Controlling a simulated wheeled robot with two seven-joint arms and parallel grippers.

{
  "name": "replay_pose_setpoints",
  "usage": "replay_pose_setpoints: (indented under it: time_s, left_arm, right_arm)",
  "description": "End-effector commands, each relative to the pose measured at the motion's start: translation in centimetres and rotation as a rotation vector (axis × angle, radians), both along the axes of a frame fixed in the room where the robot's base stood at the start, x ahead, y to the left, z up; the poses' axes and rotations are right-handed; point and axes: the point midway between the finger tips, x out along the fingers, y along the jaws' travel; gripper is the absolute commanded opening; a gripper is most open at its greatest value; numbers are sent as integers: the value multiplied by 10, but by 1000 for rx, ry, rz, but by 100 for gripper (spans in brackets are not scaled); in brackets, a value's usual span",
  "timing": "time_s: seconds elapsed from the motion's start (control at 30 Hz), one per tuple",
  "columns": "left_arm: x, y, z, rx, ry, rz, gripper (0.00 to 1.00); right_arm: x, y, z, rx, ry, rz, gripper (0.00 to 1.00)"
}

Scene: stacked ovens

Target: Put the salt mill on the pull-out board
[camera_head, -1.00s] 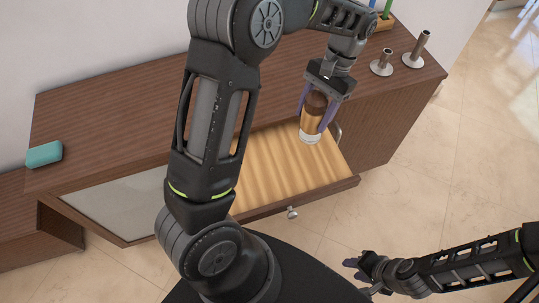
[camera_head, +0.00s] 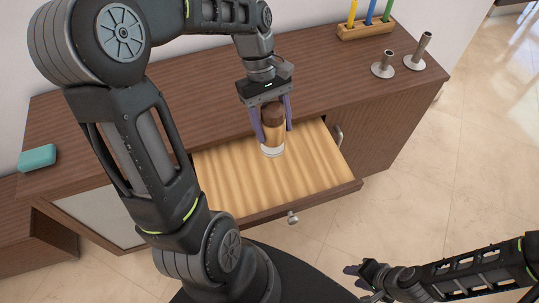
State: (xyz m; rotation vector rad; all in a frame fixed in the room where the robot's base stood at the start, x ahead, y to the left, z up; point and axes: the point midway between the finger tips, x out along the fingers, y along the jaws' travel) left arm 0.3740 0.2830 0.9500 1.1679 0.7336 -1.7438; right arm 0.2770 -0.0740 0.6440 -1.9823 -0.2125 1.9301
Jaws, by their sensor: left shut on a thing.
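The salt mill (camera_head: 272,132) has a dark brown top, a tan body and a white base. My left gripper (camera_head: 273,124) is shut on it, with purple fingers on both sides. The mill is upright over the pull-out board (camera_head: 305,175), a light striped wooden surface extended from the cabinet front. I cannot tell whether its base touches the board. My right gripper (camera_head: 358,276) is low at the lower right, over the floor and away from the board; its fingers are too small to read.
The dark wooden cabinet top (camera_head: 330,70) holds a teal block (camera_head: 37,157) at left, two metal candle holders (camera_head: 383,66) (camera_head: 415,58) and a wooden holder with coloured sticks (camera_head: 366,29) at back right. The board has a front knob (camera_head: 292,218). Most of the board is clear.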

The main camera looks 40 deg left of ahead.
Motion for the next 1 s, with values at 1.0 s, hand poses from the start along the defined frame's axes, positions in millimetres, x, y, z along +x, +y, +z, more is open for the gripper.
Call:
replay_pose_setpoints:
  time_s: [1.0]
  left_arm:
    - [-1, 0, -93, -1, 3, -3, 0]
  right_arm:
    - [-1, 0, 8, -2, 4, -1, 36]
